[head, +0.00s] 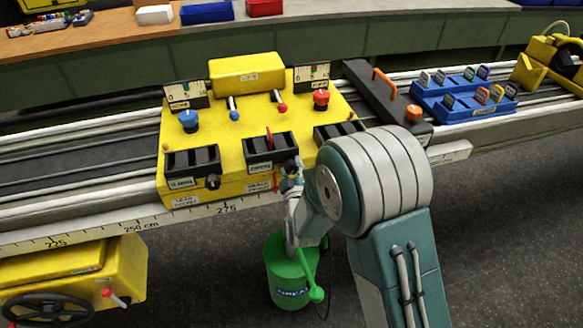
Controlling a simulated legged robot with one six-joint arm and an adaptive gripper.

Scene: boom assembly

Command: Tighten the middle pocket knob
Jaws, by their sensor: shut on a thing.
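A yellow block (221,140) sits on the rail and carries three black pockets along its front edge. The middle pocket (262,151) has a thin red piece standing in it. My gripper (291,172) is at the front right corner of this pocket, where its knob sits. It is small in view and looks shut on the middle pocket knob, which the fingers mostly hide. The left pocket (191,163) has a black knob (213,182) in plain view at its front right corner. The right pocket (336,131) is partly behind my arm.
Blue knob (189,120), red knob (321,99), small levers and two gauges stand on the block. A dark bar with an orange handle (384,79) and a blue tray (465,95) lie to the right. A green can (288,280) stands below on the floor.

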